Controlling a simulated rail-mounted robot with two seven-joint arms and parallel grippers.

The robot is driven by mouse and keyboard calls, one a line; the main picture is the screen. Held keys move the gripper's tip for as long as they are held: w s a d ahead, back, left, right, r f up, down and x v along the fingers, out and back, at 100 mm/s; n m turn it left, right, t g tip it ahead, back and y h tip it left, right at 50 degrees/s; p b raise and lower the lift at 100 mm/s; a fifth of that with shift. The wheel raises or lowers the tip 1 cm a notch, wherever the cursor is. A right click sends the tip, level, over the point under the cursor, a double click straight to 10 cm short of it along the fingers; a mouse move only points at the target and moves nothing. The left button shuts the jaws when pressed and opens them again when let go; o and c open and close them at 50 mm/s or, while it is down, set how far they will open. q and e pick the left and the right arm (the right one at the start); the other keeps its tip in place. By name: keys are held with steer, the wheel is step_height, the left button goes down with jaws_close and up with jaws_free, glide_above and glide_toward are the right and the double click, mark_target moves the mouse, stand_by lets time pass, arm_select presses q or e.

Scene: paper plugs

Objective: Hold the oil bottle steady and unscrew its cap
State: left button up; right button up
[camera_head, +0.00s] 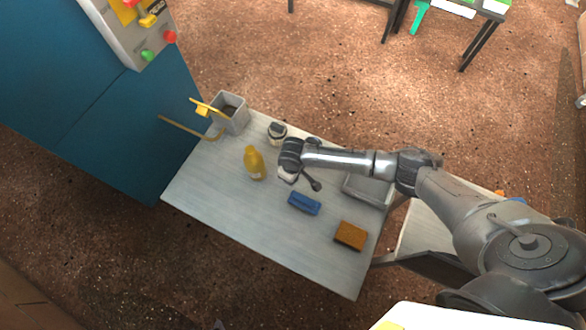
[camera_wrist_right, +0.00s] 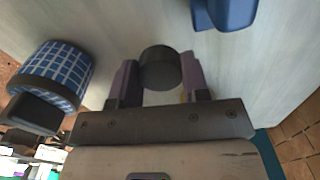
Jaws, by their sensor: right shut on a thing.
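A yellow bottle (camera_head: 254,163) stands on the grey table (camera_head: 215,180), left of my right gripper (camera_head: 288,172) in the head view. No gripper touches the bottle there, and its cap is too small to make out. In the right wrist view, my right gripper (camera_wrist_right: 158,88) is shut on a dark round thing (camera_wrist_right: 158,66) between its two fingers. In the head view a dark knobbed piece (camera_head: 314,184) sticks out beside this gripper; I cannot tell whether it is the same thing. My left gripper is not in view.
A blue block (camera_head: 304,203) and an orange-brown block (camera_head: 350,236) lie nearer the front. A dark-and-white jar (camera_head: 277,131), a grey bin (camera_head: 231,112) and a yellow piece (camera_head: 207,107) are toward the back. A grey tray (camera_head: 368,189) sits right. The table's left front is clear.

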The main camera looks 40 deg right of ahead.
step_height(320, 180, down, 4)
steer(key=shift+r+b, duration=0.2)
steer(key=shift+b, duration=1)
steer(key=shift+r, duration=0.1)
steer(key=o, duration=1)
step_height(320, 180, up, 10)
steer(key=p, duration=0.6)
steer(key=shift+r, duration=0.2)
steer(key=shift+r+p, duration=0.6)
steer(key=shift+r, duration=0.2)
